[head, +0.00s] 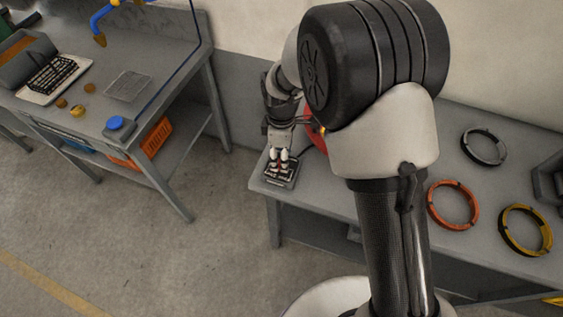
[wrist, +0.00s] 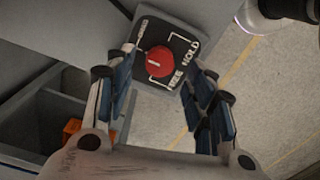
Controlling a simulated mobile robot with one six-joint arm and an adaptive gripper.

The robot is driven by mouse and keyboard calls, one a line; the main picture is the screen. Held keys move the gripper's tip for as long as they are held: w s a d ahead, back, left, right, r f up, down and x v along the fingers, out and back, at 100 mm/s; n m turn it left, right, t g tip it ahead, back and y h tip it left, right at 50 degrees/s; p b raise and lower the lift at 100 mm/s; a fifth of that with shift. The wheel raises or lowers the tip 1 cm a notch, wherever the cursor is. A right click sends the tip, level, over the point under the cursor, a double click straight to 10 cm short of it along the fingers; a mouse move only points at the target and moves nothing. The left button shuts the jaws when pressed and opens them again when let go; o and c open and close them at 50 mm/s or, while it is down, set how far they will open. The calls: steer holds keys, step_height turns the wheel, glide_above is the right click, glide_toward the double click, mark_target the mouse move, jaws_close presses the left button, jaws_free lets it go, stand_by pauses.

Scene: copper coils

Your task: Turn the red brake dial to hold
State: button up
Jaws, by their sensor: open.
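The red brake dial (wrist: 161,60) sits on a dark square plate (wrist: 178,45) with white lettering. A short white mark shows on the dial's face, towards its left side. The word HOLD is legible on the plate to the right of the dial; other lettering is harder to read. My gripper (wrist: 159,68) is open, with one blue-padded finger on each side of the dial. I cannot tell whether the fingers touch it. In the head view my gripper (head: 280,155) points down over the plate (head: 284,180) at the bench's left corner, and the dial is mostly hidden.
The grey bench (head: 320,192) carries an orange coil (head: 431,205), a yellow coil (head: 505,228) and a dark grey coil (head: 466,147). A red thing (head: 314,128) is partly hidden behind my arm. Another workbench (head: 165,77) stands left, across open floor.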

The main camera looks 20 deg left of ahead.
steer(key=shift+f+b, duration=0.3)
steer(key=shift+f, duration=1.4)
steer(key=shift+c, duration=0.6)
steer(key=c, duration=1)
